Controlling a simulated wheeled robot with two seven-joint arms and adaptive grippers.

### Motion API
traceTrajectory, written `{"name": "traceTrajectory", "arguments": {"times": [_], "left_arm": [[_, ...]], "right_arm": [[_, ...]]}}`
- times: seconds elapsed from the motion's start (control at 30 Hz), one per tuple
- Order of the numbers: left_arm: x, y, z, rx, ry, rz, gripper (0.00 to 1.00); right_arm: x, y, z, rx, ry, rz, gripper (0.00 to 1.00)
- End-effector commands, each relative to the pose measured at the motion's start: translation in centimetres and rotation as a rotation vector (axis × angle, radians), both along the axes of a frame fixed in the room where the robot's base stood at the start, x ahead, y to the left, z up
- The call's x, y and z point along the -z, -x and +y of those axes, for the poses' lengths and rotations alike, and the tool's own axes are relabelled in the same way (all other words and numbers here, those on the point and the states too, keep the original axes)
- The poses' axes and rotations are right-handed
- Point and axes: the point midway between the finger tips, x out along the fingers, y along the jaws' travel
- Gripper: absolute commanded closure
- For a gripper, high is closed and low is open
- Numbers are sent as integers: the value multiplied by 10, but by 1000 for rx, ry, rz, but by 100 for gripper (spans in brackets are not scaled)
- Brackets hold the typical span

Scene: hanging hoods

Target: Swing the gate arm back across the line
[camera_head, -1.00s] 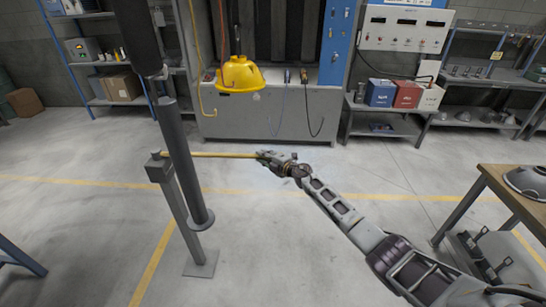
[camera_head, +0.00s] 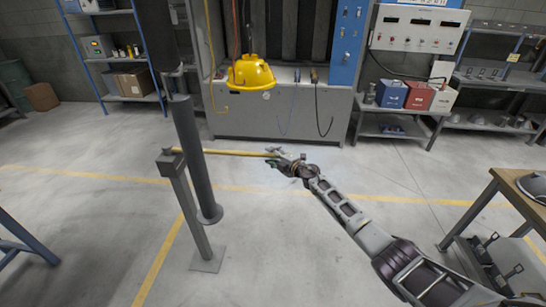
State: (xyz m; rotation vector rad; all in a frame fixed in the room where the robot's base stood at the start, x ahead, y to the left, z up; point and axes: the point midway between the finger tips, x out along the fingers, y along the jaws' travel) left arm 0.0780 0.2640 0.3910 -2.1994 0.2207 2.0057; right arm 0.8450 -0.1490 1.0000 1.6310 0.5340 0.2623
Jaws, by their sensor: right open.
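The gate arm (camera_head: 225,153) is a thin yellow bar. It runs level to the right from the top of a grey post (camera_head: 187,205), above the yellow floor line (camera_head: 240,188). My right gripper (camera_head: 273,156) is at the bar's free right end, with its fingers open around or beside it; the small view does not show which, nor whether they touch. My right arm reaches in from the lower right. My left gripper is not in view.
A yellow hood (camera_head: 250,73) hangs at the back before a grey cabinet (camera_head: 270,110). A wooden-topped table (camera_head: 490,195) stands at right. The middle floor is clear.

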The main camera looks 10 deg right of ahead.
Motion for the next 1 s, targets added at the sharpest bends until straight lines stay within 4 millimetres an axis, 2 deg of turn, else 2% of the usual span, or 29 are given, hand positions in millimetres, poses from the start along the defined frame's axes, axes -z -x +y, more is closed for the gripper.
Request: {"name": "traceTrajectory", "arguments": {"times": [0.47,1.0], "left_arm": [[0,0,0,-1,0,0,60],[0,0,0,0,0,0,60]], "right_arm": [[-1,6,-4,1,3,-1,57],[-5,33,-19,0,3,-1,57]]}}
